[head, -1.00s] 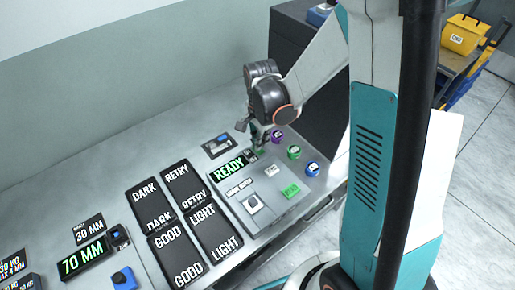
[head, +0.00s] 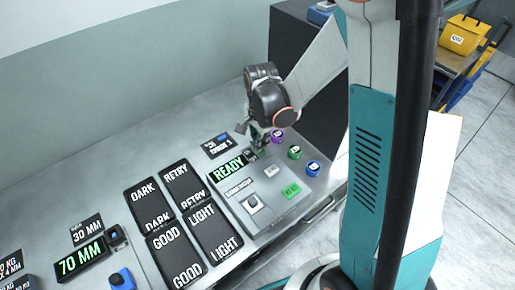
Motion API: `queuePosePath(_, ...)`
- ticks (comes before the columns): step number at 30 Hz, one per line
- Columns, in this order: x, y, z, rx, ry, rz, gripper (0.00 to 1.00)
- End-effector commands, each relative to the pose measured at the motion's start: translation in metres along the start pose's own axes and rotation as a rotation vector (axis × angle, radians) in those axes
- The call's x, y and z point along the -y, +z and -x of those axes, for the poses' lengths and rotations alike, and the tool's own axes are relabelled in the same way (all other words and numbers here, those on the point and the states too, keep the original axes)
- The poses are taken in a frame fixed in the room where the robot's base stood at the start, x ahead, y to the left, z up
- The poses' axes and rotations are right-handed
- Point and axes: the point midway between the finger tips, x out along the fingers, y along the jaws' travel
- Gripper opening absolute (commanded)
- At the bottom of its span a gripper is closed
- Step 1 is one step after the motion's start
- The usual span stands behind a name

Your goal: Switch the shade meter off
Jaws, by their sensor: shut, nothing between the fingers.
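The shade meter appears to be the grey panel unit (head: 272,214) on the bench, with a lit green READY display (head: 229,167). A square switch or button (head: 253,203) sits at its front and a small light one (head: 271,170) farther back. A green label (head: 290,190) is on its right side. My gripper (head: 258,148) is shut and points down at the unit's back edge, close to the READY display's right end. Its fingertips are small and partly hidden; I cannot tell whether they touch anything.
Purple (head: 277,135), green (head: 294,152) and blue (head: 313,168) round items stand right of the unit. Black DARK, RETRY, GOOD and LIGHT plates (head: 150,205) lie to its left. A 70 MM display (head: 81,259) and a blue button (head: 121,279) are farther left.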

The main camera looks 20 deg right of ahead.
Motion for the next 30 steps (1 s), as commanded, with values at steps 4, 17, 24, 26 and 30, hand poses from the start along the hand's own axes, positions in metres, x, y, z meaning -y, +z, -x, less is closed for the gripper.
queuePosePath(4, 0.0, 0.0, -0.0026, 0.0, 0.0, 0.0, 0.0)
queuePosePath(17, 0.0, 0.0, -0.0084, 0.0, 0.0, 0.0, 0.0)
queuePosePath(24, 0.0, 0.0, -0.011, 0.0, 0.0, 0.0, 0.0)
queuePosePath(26, 0.0, 0.0, -0.0102, 0.0, 0.0, 0.0, 0.0)
queuePosePath(30, 0.0001, 0.0, -0.0049, 0.0, 0.0, 0.0, 0.0)
